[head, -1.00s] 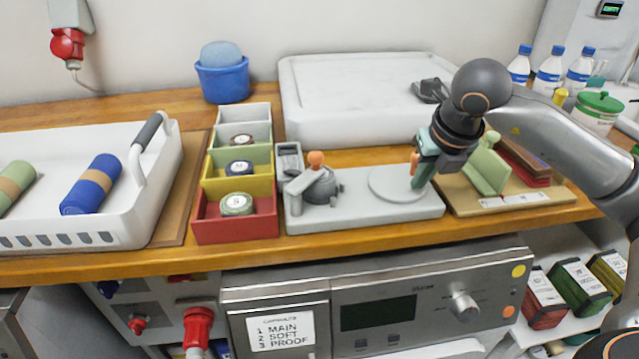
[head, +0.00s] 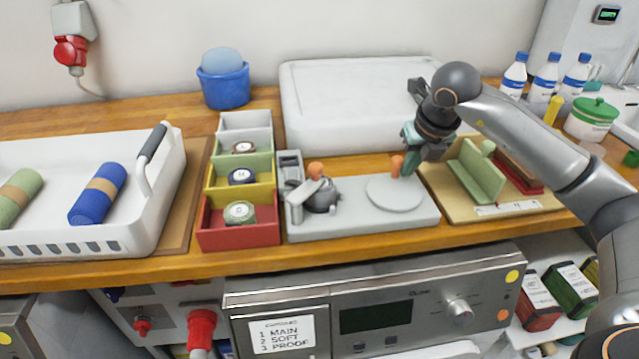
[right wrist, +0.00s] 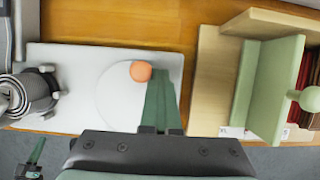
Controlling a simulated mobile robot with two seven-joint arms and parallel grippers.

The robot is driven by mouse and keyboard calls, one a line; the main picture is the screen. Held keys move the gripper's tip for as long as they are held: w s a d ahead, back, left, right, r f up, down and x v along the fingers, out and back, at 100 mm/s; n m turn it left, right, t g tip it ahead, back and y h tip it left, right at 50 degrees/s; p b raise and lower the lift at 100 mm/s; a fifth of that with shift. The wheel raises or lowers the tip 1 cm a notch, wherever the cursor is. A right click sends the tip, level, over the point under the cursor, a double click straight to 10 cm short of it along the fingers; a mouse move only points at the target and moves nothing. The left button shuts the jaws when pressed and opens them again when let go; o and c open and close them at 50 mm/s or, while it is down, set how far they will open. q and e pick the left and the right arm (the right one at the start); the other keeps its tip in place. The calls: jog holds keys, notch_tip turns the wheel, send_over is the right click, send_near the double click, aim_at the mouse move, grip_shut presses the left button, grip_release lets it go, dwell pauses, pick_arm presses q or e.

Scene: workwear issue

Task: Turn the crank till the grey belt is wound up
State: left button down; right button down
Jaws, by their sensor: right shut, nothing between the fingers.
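The winder has a pale grey base (head: 350,222) with a flat round crank disc (head: 393,194) on its right part. An orange crank knob (head: 397,165) stands at the disc's far edge, and it also shows in the right wrist view (right wrist: 141,71). The grey belt (head: 321,197) is a coil at the base's left end, its spiral layers visible in the right wrist view (right wrist: 36,94). A second orange knob (head: 316,170) is above it. My right gripper (head: 408,150) is shut and empty, its fingers right beside the crank knob; contact is unclear.
Left of the winder are coloured bins (head: 238,232) holding labelled rolls. Farther left is a white tray (head: 60,239) with a raised handle. A green stand on a wooden board (head: 515,208) is close on the right. A large white case (head: 345,100) stands behind.

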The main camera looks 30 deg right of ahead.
aim_at(396, 159)
jog(key=shift+w+a+r+p, duration=0.15)
jog(key=shift+w+a+p, duration=0.45)
jog(key=shift+w, duration=0.25)
jog(key=shift+w+a, duration=0.35)
jog(key=shift+a, duration=0.1)
jog(key=shift+w+a, duration=0.3)
jog(key=shift+a, duration=0.3)
jog(key=shift+a+p, duration=0.45)
jog(key=shift+a, duration=0.45)
jog(key=shift+s+a, duration=0.35)
jog(key=shift+a, duration=0.5)
jog(key=shift+s+a+f, duration=0.2)
jog(key=shift+s+a, duration=0.4)
jog(key=shift+s, duration=0.05)
jog(key=shift+s+a+b, duration=0.3)
jog(key=shift+s+b, duration=0.05)
jog(key=shift+s, duration=0.25)
jog(key=shift+s+a, duration=0.1)
jog(key=shift+s, duration=0.9)
jog(key=c, duration=0.7)
grip_release()
jog(key=shift+r, duration=0.1)
